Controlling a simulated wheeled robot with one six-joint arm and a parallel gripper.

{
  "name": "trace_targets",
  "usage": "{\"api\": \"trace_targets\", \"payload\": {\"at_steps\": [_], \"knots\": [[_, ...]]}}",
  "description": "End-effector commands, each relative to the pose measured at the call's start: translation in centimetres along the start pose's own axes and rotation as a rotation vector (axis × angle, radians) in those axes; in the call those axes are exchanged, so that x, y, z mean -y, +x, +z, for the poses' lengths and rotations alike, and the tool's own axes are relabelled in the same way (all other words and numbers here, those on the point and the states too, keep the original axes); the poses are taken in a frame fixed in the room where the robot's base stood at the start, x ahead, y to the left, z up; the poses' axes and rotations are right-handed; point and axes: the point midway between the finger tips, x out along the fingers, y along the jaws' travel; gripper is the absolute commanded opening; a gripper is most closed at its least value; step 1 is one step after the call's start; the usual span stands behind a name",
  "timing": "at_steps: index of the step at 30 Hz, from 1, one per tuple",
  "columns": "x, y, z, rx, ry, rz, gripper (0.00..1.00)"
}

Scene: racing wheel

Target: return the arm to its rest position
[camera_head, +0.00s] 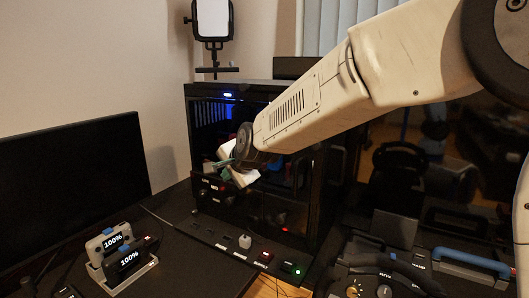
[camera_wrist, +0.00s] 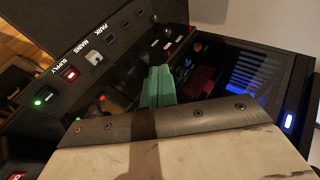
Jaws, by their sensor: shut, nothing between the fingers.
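My gripper (camera_head: 226,165) is at the end of my arm, which reaches in from the right in the head view, in front of the black PC tower (camera_head: 272,222). In the wrist view its green fingers (camera_wrist: 158,86) are together with nothing between them. Whether the fingertips touch the tower cannot be told. My arm crosses in front of the tower's upper part and hides some of it.
A switch panel (camera_head: 222,242) lies before the tower, with lit red and green buttons. A monitor (camera_head: 70,190) and a dock with two devices (camera_head: 124,262) stand left. The racing wheel (camera_head: 385,275) is at lower right. A lamp (camera_head: 212,20) stands behind.

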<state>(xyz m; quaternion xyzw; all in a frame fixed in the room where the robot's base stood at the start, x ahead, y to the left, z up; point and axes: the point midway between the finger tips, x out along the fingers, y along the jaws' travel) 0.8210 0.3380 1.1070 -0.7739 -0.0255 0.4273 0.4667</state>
Motion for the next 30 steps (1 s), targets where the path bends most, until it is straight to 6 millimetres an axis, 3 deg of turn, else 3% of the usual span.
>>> {"api": "trace_targets", "payload": {"at_steps": [1,3,9,15,18,21,24,30], "knots": [[-2.8,-3.0,-0.5,0.034,-0.112,0.083,0.00],[-6.9,-6.6,-0.7,0.100,-0.262,0.196,0.00],[-17.5,-17.8,-0.9,0.306,-0.582,0.441,0.00],[-27.3,-29.2,0.4,0.508,-0.761,0.609,0.00],[-31.4,-34.0,1.4,0.568,-0.788,0.665,0.00],[-34.3,-37.4,2.3,0.568,-0.768,0.701,0.00],[-35.7,-39.2,2.5,0.510,-0.737,0.708,0.00],[-35.8,-41.0,1.9,0.415,-0.703,0.694,0.00]]}}
